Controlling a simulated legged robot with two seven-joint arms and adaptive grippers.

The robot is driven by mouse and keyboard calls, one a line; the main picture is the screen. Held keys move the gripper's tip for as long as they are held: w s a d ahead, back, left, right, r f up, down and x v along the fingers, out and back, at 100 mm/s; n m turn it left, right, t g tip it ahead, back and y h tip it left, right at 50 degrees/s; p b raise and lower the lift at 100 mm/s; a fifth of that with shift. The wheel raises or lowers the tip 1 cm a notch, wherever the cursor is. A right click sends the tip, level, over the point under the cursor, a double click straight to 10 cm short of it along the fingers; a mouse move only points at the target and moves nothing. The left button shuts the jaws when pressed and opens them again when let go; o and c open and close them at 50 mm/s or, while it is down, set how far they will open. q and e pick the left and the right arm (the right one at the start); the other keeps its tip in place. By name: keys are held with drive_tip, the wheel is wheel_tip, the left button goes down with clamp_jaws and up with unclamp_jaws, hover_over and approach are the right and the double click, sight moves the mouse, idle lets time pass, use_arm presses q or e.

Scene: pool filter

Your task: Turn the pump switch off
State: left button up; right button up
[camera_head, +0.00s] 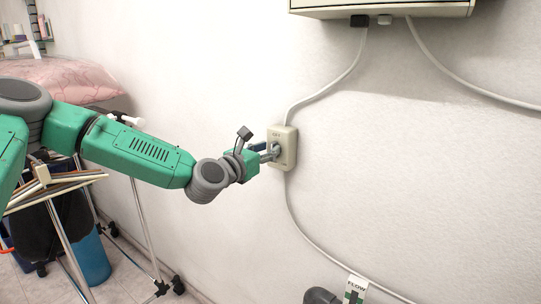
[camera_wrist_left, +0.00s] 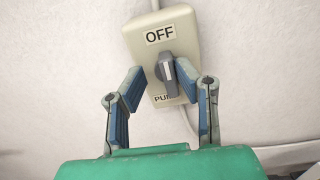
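The pump switch (camera_head: 284,135) is a beige box on the white wall. In the left wrist view the switch box (camera_wrist_left: 187,33) has an "OFF" label above a grey knob (camera_wrist_left: 171,75), and a partly hidden label starting "PU" below it. The knob's handle stands nearly upright, slightly tilted. My left gripper (camera_head: 268,151) is at the switch from the left. In the wrist view its blue-padded fingers (camera_wrist_left: 158,77) are apart on either side of the knob. The left finger has a gap to it; the right is very close, contact unclear. My right gripper is not in view.
A cable (camera_head: 352,73) runs from the wall cabinet (camera_head: 385,8) down to the switch and on below. A dark pipe end (camera_head: 320,296) and a "FLOW" sign (camera_head: 356,287) are at the bottom. A wheeled metal trolley (camera_head: 145,228) stands at left.

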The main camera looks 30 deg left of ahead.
use_arm(q)
drive_tip(key=shift+d+f, duration=0.1)
drive_tip(key=shift+d, duration=0.15)
drive_tip(key=s, duration=0.6)
drive_tip(key=shift+a, duration=0.3)
